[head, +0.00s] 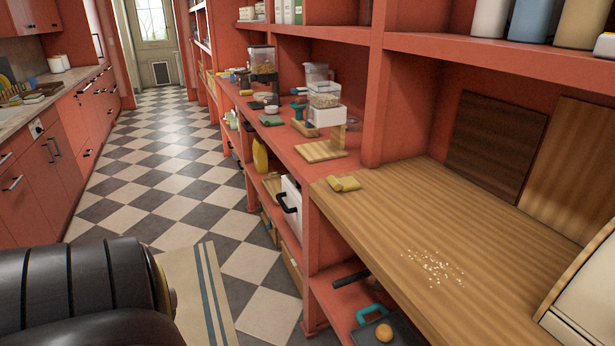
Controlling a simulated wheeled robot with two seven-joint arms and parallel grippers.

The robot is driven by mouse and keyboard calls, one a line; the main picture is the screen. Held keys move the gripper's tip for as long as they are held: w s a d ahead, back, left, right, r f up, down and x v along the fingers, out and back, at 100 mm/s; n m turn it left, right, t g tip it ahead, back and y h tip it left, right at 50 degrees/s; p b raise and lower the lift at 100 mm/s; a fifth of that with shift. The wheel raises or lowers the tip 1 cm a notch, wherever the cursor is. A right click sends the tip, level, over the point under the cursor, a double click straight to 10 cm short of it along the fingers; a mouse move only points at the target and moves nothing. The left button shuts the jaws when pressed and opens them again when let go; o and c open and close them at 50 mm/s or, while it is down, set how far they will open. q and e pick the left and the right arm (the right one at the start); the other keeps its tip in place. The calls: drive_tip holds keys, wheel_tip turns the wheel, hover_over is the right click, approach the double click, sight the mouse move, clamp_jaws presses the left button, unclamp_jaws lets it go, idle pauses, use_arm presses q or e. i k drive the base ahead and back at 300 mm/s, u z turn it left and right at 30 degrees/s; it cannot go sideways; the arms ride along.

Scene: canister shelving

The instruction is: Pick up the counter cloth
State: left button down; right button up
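Pale crumbs (433,268) are scattered on the counter nearer to me, well apart from the cloth. A dark part of my own arm or body fills the lower left of the head view. Neither of my grippers shows, and nothing is touching the cloth.
Red shelving (375,110) rises at the counter's far end and back. Two dark and light boards (492,142) lean at the back. A cream, wood-edged box (592,300) stands at right. Checkered floor (150,190) is open at left, with a striped mat (200,290).

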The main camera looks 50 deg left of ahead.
sight(344, 183)
drive_tip(key=u, duration=1.5)
